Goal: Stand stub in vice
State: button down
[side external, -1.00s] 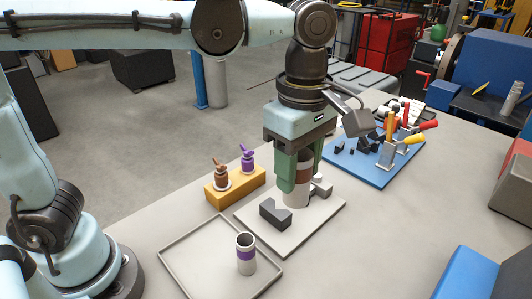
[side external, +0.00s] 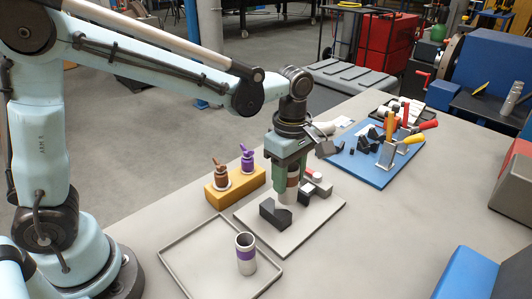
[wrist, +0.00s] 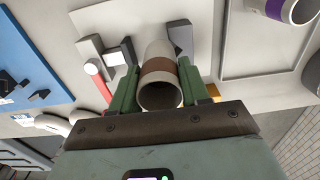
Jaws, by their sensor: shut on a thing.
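My gripper (side external: 291,180) is shut on a grey pipe stub with a brown band (side external: 292,183); the wrist view shows the stub's open end (wrist: 160,95) between the green fingers (wrist: 157,88). The stub is about upright over the vice, between its dark notched jaw (side external: 274,214) and its light grey jaw (side external: 320,186). A red handle (wrist: 98,80) lies by the grey jaw in the wrist view. The stub's lower end is partly hidden, so I cannot tell whether it touches the base plate (side external: 285,238). A second stub, purple-banded (side external: 245,254), stands in the shallow tray (side external: 180,272).
A yellow block (side external: 233,190) with a brown and a purple fitting stands left of the vice. A blue board (side external: 372,172) with clamps and small dark parts lies behind right. The table right of the base plate is bare.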

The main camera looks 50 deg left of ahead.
aim_at(288, 190)
jog(key=shift+w+a+f, duration=0.25)
jog(key=shift+f, duration=1.95)
jog(key=shift+f, duration=0.1)
jog(key=c, duration=0.5)
grip_release()
jog(key=shift+c, duration=0.2)
